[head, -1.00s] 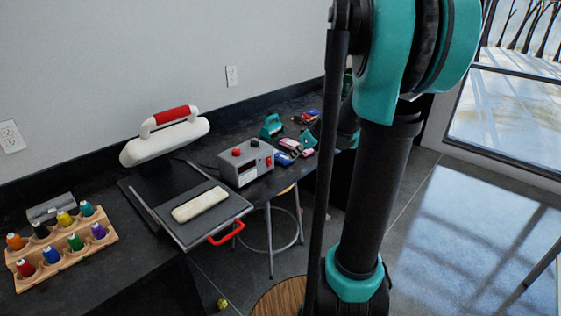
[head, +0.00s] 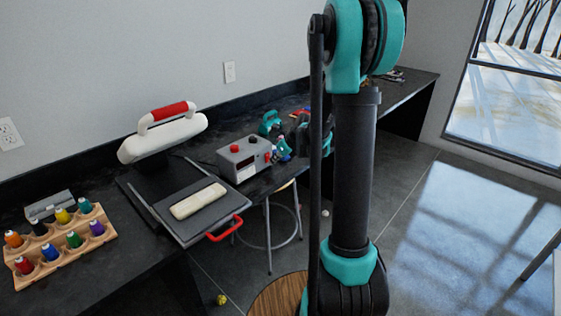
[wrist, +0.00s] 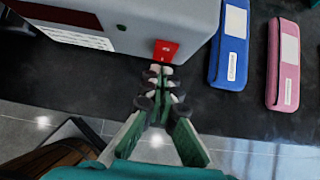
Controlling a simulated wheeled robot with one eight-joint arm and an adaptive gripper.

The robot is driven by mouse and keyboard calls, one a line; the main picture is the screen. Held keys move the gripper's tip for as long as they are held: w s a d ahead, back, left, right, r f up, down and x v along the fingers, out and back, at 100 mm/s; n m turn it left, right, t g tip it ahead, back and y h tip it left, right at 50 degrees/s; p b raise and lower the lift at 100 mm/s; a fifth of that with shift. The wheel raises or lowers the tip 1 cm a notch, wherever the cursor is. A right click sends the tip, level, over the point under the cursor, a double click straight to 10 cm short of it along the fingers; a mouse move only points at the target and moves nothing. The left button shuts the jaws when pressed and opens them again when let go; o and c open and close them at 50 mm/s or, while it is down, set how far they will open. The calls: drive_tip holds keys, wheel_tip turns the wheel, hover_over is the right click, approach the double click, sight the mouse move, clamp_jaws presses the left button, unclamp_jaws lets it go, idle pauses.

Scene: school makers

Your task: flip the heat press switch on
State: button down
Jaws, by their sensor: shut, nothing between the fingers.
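The grey control box (head: 244,158) stands on the black bench beside the open heat press (head: 165,140). It has a red and a black knob on top. A red switch (wrist: 166,50) is on the box's face in the wrist view, close to its lower edge. My gripper (wrist: 160,73) is shut and empty, its fingertips right at the switch's lower edge. I cannot tell whether they touch it.
A blue case (wrist: 230,45) and a pink case (wrist: 284,65) lie right of the box. A wooden rack (head: 65,258) of coloured spools stands at left. The press's red handle (head: 224,230) juts over the bench edge. A stool (head: 268,225) stands below.

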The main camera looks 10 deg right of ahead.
drive_tip(key=shift+w+a, duration=0.2)
drive_tip(key=shift+w, duration=0.05)
drive_tip(key=shift+w+f, duration=0.1)
drive_tip(key=shift+w+a+f, duration=0.1)
drive_tip(key=shift+w+a, duration=0.05)
drive_tip(key=shift+a, duration=0.05)
idle(0.4)
drive_tip(key=shift+r, duration=0.85)
drive_tip(key=shift+d, duration=0.1)
